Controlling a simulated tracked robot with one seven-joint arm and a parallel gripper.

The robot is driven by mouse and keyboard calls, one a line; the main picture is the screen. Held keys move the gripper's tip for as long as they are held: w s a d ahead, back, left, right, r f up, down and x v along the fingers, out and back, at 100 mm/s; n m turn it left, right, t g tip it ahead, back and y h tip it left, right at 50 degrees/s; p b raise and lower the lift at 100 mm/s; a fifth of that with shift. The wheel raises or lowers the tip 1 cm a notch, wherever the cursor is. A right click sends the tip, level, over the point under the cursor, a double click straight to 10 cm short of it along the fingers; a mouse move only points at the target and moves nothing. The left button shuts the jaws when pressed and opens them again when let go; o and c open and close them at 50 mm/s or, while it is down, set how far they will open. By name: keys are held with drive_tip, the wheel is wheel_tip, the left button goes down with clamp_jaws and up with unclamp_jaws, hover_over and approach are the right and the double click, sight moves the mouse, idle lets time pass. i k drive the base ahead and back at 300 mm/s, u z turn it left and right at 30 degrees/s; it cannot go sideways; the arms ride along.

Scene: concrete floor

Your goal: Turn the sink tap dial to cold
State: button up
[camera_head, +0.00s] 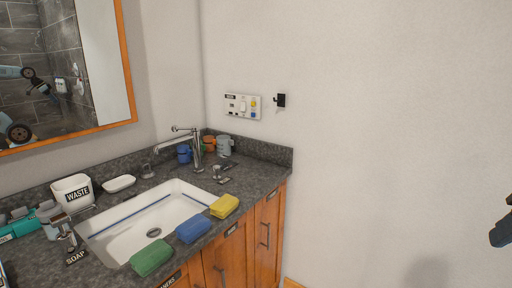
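A white sink basin (150,222) is set in the dark stone counter. A chrome tap (197,150) stands behind it, its spout pointing left over the basin. A small metal knob (217,172) sits on the counter right of the tap, with a small dark label (225,181) too small to read. Another small metal fitting (148,171) stands left of the tap. I cannot tell which one is the dial or how it is set. My gripper (502,232) shows only partly at the right edge, far from the sink; its fingers cannot be made out.
Green (152,257), blue (193,229) and yellow (225,206) sponges line the counter's front edge. A WASTE bin (72,191), white dish (119,184) and soap dispenser (62,228) stand left; mugs (224,146) stand behind the tap. A switch panel (243,106) and black hook (280,100) are on the wall.

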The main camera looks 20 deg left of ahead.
sight(224, 158)
drive_tip(key=u, duration=0.15)
drive_tip(key=i, duration=1.1)
drive_tip(key=u, duration=1.05)
drive_tip(key=i, duration=0.8)
drive_tip(key=u, duration=0.5)
drive_tip(key=k, duration=0.85)
drive_tip(key=u, duration=0.2)
drive_tip(key=i, duration=0.9)
